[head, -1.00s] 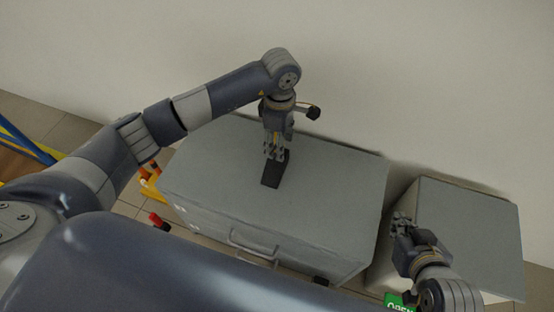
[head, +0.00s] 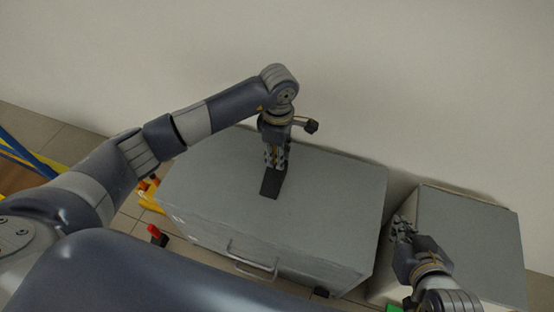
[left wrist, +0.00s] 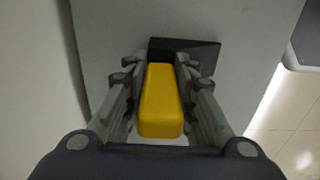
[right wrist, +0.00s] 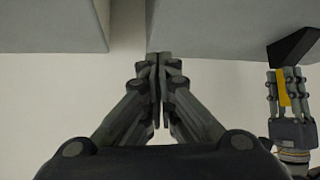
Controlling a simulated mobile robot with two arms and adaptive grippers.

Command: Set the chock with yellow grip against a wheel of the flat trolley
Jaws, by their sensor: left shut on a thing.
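The chock is a black wedge (head: 273,184) with a yellow grip (left wrist: 161,100). My left gripper (head: 276,163) is shut on the yellow grip, which lies between its fingers in the left wrist view. The wedge is over the grey top of a cabinet; I cannot tell whether it touches. My right gripper (head: 402,229) is shut and empty, beside the smaller box at the right; its fingertips meet in the right wrist view (right wrist: 158,62). A brown deck with yellow edging and blue bars (head: 22,178), perhaps the flat trolley, shows partly at the far left. Its wheels are not clearly visible.
The grey cabinet (head: 335,195) with a front handle stands against the wall. A smaller grey-topped box (head: 475,240) stands to its right, with a narrow gap between. Yellow-orange items (head: 149,195) and a red-topped item (head: 157,236) are on the floor left of the cabinet.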

